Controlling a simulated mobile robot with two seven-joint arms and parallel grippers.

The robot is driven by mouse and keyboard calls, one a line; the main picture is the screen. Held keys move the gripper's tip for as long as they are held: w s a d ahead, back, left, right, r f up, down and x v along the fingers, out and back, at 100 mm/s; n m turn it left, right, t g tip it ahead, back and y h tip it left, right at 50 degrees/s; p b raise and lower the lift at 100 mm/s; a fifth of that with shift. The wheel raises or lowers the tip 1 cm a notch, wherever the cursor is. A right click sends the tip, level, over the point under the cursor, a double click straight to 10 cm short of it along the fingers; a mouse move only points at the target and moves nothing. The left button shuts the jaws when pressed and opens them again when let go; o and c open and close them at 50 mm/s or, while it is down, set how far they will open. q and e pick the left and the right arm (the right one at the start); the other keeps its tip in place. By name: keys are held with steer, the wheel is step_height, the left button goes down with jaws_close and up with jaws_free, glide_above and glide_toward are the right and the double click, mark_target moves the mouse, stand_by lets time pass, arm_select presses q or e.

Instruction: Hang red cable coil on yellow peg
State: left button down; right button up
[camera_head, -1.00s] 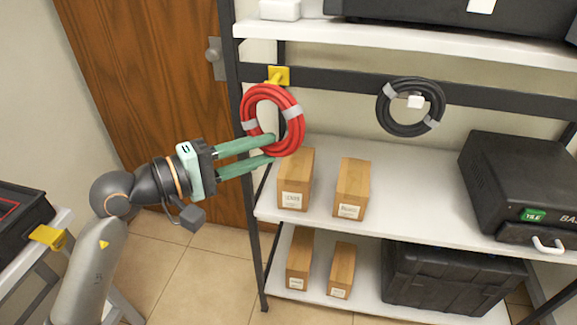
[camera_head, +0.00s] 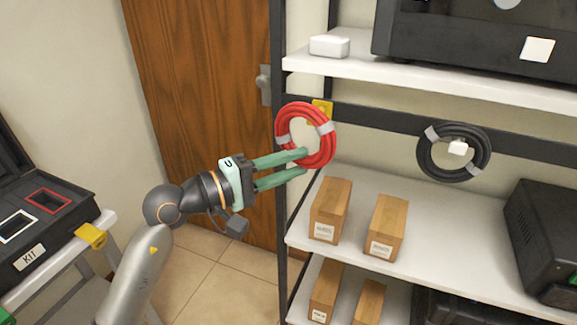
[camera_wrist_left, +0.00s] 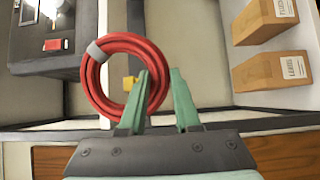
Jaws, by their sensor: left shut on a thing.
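The red cable coil (camera_head: 281,125) is a ring with grey ties, in front of the shelf's left end. My left gripper (camera_head: 303,163) is shut on the coil's lower side, its green fingers reaching in from the left. The yellow peg (camera_head: 323,108) is on the dark rail behind the coil's upper right, partly hidden by it. I cannot tell whether the coil touches the peg. My right gripper is not in view.
A black cable coil (camera_head: 428,160) hangs on a white peg (camera_head: 457,147) to the right. Cardboard boxes (camera_head: 330,207) stand on the shelf (camera_head: 350,256) below. A white box (camera_head: 329,46) is on the top shelf. A black kit case (camera_head: 60,232) stands at the left.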

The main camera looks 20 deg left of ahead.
arm_select(q)
steer(key=w+f+b, duration=0.1)
steer(key=w+b, duration=0.1)
steer(key=w, duration=0.5)
steer(key=shift+w+d+f, duration=0.15)
steer(key=shift+f, duration=0.05)
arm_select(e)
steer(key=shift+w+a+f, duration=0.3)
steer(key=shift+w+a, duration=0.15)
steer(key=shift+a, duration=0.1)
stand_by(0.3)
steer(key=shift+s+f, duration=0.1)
arm_select(q)
steer(key=c, duration=1.1)
jaws_free()
steer(key=o, duration=0.6)
steer(key=shift+c, duration=0.2)
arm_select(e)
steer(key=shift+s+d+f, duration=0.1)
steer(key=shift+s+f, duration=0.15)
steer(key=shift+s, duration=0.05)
